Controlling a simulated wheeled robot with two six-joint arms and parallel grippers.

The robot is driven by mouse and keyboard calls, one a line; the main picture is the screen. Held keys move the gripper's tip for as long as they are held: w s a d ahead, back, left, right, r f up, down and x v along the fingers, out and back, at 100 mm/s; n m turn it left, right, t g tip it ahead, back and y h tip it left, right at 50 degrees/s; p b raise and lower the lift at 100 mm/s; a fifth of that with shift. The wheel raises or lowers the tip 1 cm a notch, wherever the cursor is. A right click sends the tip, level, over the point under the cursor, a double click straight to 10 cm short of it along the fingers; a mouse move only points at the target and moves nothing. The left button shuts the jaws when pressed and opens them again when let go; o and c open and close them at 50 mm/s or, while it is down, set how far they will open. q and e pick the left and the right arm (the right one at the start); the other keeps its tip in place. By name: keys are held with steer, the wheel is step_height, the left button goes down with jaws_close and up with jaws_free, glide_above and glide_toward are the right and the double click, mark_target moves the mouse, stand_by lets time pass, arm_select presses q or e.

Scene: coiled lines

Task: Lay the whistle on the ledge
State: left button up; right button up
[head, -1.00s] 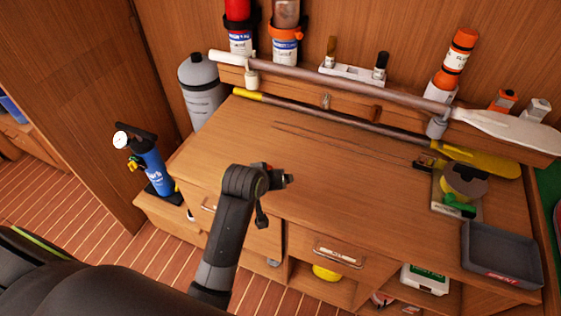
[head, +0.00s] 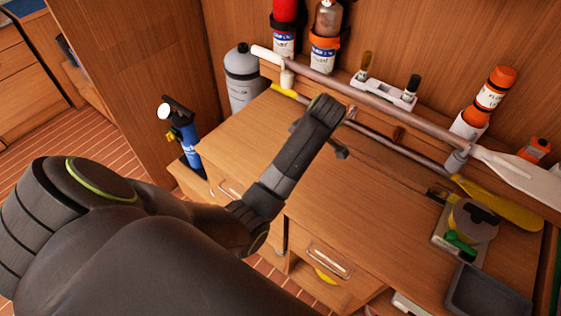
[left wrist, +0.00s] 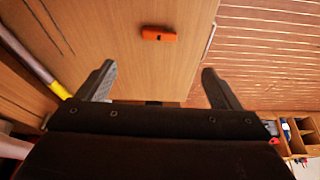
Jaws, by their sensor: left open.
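The whistle, a small orange piece, lies on the wooden desktop near its edge in the left wrist view (left wrist: 158,34). In the head view I cannot make it out; my left arm covers that part of the desk. My left gripper (left wrist: 158,72) is open and empty, its two fingers spread wide, with the whistle ahead of and between the fingertips, apart from them. In the head view the fingers are mostly hidden behind my wrist. The wooden ledge (head: 393,128) runs along the back wall above the desk. My right gripper is not in view.
A rail and paddle (head: 515,172) run along the ledge. A white holder (head: 385,93) and an orange flare canister (head: 489,95) stand there. At the desk's right are a grey tray (head: 487,292) and a round tape-like item (head: 473,221). The middle desktop is clear.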

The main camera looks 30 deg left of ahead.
arm_select(q)
steer(key=x, duration=0.8)
steer(key=shift+w, duration=0.1)
steer(key=shift+p+x, duration=0.85)
steer(key=shift+x, duration=1.45)
steer(key=shift+a+f, duration=0.3)
steer(key=shift+f, duration=0.25)
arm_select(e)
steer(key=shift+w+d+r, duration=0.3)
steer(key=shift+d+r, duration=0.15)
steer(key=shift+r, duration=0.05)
arm_select(q)
steer(key=c, duration=1.1)
steer(key=shift+c, duration=0.2)
